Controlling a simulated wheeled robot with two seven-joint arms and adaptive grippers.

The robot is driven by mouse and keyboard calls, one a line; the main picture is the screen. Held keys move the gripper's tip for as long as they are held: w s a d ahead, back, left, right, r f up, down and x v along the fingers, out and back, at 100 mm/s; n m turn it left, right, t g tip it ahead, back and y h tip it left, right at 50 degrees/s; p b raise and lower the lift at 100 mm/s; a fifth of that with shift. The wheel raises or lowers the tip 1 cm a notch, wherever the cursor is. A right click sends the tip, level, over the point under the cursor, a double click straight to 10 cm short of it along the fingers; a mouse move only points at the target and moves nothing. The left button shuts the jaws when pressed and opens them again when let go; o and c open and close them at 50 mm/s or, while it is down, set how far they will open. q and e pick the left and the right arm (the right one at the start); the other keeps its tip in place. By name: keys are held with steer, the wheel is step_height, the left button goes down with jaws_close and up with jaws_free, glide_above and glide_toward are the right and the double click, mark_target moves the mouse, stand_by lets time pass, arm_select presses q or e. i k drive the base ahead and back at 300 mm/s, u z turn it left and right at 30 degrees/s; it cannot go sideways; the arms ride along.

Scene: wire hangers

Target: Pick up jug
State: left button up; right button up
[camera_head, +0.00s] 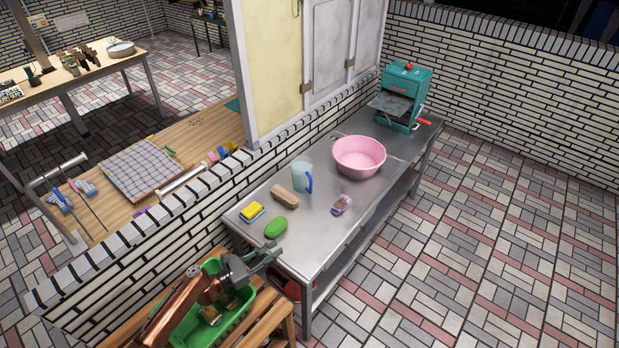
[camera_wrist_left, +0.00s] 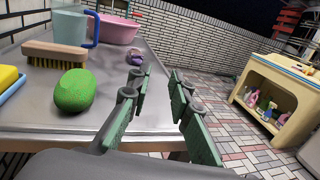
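The jug (camera_head: 301,177) is pale blue-grey with a blue handle and stands upright on the metal table (camera_head: 335,250), between a brush and a pink basin. In the left wrist view the jug (camera_wrist_left: 71,28) is at the upper left, its blue handle facing right. My left gripper (camera_head: 275,254) is at the table's near end, short of the jug and apart from it. In the left wrist view its green-padded fingers (camera_wrist_left: 160,97) are spread with nothing between them. My right gripper does not show in either view.
Near the jug are a brown brush (camera_head: 285,197), green soap (camera_head: 276,228), a yellow sponge (camera_head: 251,211), a small purple item (camera_head: 341,204) and the pink basin (camera_head: 359,157). A teal machine (camera_head: 403,95) stands at the far end. A green tray (camera_head: 232,325) lies below my left arm.

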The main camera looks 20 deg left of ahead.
mark_target(300, 168)
steer(key=u, duration=0.05)
steer(key=i, duration=0.95)
steer(key=z, duration=0.05)
